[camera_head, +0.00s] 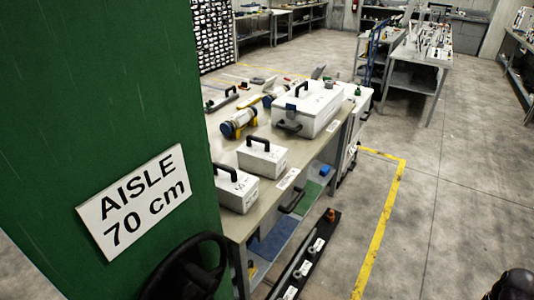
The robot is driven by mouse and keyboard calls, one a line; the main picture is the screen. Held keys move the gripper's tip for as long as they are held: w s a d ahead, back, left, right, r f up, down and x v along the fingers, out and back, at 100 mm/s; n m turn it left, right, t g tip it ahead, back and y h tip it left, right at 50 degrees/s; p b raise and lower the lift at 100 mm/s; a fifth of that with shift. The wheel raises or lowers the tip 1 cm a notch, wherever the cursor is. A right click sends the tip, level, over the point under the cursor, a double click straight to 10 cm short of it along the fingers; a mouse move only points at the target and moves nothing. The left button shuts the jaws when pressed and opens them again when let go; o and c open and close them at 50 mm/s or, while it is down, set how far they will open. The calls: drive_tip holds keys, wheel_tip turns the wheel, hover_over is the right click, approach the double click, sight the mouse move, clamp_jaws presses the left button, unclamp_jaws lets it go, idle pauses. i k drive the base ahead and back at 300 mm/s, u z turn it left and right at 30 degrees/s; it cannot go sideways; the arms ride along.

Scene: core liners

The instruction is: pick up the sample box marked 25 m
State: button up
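Two small white boxes with black top handles stand on a workbench (270,205). The nearer box (240,194) is partly hidden by the green panel and has dark marks on its side. The other box (262,160) stands just behind it, to the right. A larger white case (312,106) with a black handle stands farther back. The marks are too small to read, so I cannot tell which box is marked 25 m. My gripper is not recognisable in the view.
A green panel with an "AISLE 70 cm" sign (138,200) fills the left. A black wheel (185,272) is at its foot. A long black rack (305,262) lies beside the bench. Grey floor (440,210) with a yellow line (382,226) is open to the right. A dark shape cuts into the bottom right corner.

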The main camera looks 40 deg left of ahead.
sight(256, 156)
drive_tip(key=u, duration=0.3)
drive_tip(key=i, duration=0.65)
drive_tip(key=u, duration=0.95)
drive_tip(key=i, duration=0.6)
drive_tip(key=u, duration=0.35)
